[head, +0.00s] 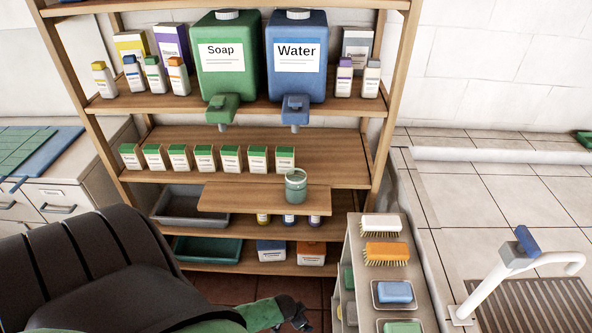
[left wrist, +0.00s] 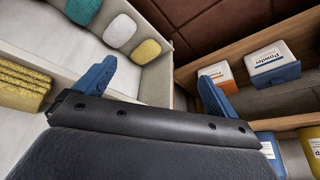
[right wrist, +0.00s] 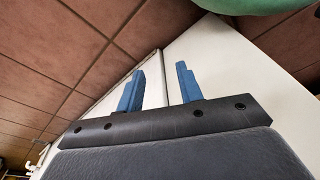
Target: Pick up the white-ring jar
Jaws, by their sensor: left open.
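The jar (head: 296,186) is small and grey-green with a pale ring around its top. It stands upright at the right end of a wooden pull-out board (head: 235,200) in front of the shelf. My left gripper (head: 296,318) is low at the bottom of the head view, below the jar and apart from it. In the left wrist view its blue fingers (left wrist: 157,78) are wide apart with nothing between them. My right gripper (right wrist: 160,82) shows only in its wrist view, its fingers apart and empty beside a white panel. The jar is in neither wrist view.
A green soap dispenser (head: 222,60) and a blue water dispenser (head: 296,62) stand above the board. Several green-topped boxes (head: 205,158) line the shelf behind it. A cart (head: 352,240) with brushes and soaps stands at right.

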